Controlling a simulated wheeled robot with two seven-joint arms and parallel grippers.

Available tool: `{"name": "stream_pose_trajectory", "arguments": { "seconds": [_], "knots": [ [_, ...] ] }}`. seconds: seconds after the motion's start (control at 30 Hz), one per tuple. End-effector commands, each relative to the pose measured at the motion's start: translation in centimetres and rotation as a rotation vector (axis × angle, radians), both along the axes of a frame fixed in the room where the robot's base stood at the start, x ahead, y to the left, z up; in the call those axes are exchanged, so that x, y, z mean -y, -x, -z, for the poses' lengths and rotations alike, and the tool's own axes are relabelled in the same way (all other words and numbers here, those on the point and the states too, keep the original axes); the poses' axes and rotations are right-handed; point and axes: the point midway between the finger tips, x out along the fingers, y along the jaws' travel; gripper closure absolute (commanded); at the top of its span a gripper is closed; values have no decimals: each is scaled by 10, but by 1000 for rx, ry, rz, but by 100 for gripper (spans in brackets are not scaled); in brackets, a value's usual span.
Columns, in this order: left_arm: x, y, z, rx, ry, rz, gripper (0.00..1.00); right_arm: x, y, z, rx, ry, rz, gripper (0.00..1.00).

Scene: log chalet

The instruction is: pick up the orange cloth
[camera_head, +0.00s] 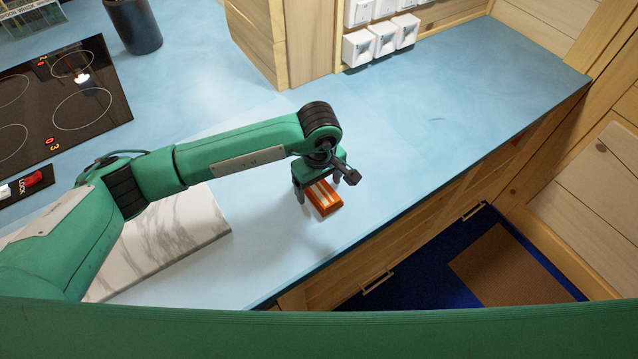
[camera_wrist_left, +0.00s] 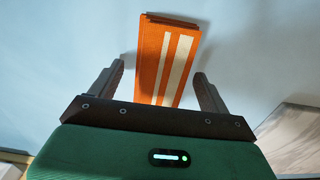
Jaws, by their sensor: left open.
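The orange cloth (camera_head: 324,199) lies folded on the blue countertop, near its front edge. It has pale stripes. My left gripper (camera_head: 319,197) is right above the cloth, pointing down. In the left wrist view the cloth (camera_wrist_left: 167,62) shows ahead and between the two fingers of the left gripper (camera_wrist_left: 160,85). The fingers are open, one on each side, with gaps to the cloth. The near end of the cloth is hidden behind the gripper body. My right gripper does not show.
A white marble board (camera_head: 170,243) lies on the countertop (camera_head: 440,110) left of the cloth. A black cooktop (camera_head: 75,95) and a dark cup (camera_head: 134,25) are farther left. White wall sockets (camera_head: 382,38) are at the back. The counter right of the cloth is clear.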

Motion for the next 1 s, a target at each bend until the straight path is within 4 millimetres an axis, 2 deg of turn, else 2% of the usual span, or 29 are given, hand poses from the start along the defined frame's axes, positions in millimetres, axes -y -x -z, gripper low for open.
{"name": "stream_pose_trajectory", "arguments": {
  "seconds": [0.23,0.27,0.47,0.57,0.83,1.0],
  "knots": [
    [0,0,3,0,0,0,20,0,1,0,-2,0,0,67],
    [0,0,2,0,0,0,24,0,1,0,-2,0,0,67],
    [0,0,2,0,0,0,63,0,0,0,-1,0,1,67],
    [0,0,2,0,0,0,71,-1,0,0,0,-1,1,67],
    [0,0,0,1,0,0,71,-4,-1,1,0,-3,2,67],
    [0,-1,-13,3,1,-1,71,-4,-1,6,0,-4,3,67]
  ]
}}
